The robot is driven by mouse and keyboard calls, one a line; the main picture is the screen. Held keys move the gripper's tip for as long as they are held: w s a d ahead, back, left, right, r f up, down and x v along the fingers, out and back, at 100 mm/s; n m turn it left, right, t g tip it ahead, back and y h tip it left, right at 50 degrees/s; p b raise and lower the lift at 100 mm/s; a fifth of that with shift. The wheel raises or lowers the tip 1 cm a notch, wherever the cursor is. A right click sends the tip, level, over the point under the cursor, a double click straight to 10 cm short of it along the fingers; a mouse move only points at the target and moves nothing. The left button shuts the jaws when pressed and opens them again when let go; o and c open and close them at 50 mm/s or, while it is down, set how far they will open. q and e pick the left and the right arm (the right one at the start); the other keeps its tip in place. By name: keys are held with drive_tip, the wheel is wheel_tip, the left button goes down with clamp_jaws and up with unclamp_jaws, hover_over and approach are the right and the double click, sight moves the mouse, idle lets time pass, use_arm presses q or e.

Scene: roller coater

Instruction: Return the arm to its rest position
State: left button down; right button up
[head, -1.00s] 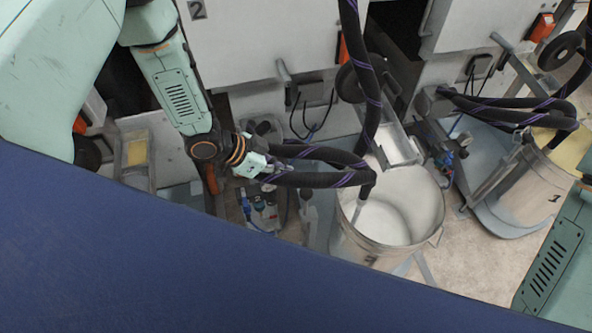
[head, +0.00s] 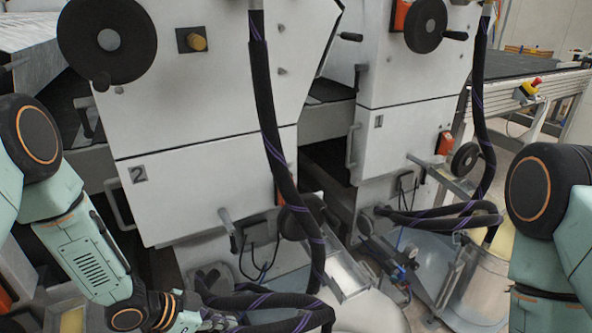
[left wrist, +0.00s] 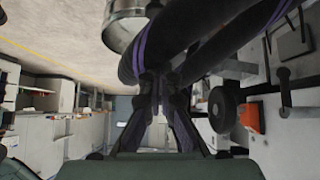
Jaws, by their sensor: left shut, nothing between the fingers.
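My left arm (head: 85,250) comes in from the left in the head view, a pale green link sloping down to the bottom edge. My left gripper (head: 218,321) is at the bottom of that view, partly cut off, close to black hoses with purple stripes (head: 275,302). In the left wrist view the dark fingers (left wrist: 160,85) are together with nothing held, and the hoses (left wrist: 200,40) pass just beyond them. Whether they touch the hoses I cannot tell. My right arm shows at the right edge of the head view; its gripper is out of the picture.
Machine 2 (head: 215,190) and machine 1 (head: 400,140) stand ahead, with handwheels and handles sticking out. A pale bucket (head: 370,312) is at the bottom, right of the left gripper. Another bucket (head: 485,295) stands farther right. A conveyor (head: 535,85) is at the back right.

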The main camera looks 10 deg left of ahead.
use_arm(q)
drive_tip(key=s+f+n+g+y, duration=0.1)
drive_tip(key=s+n+y, duration=0.1)
drive_tip(key=s, duration=0.7)
drive_tip(key=s+a+f+n+g+y, duration=0.1)
drive_tip(key=s+n+g+y, duration=0.1)
drive_tip(key=s+n, duration=0.3)
drive_tip(key=s+a+f+n+g+y, duration=0.1)
drive_tip(key=s+f+n+g+y, duration=0.1)
drive_tip(key=s, duration=1.1)
drive_tip(key=shift+a+n+y, duration=0.15)
drive_tip(key=shift+n+y, duration=0.45)
drive_tip(key=shift+n, duration=0.4)
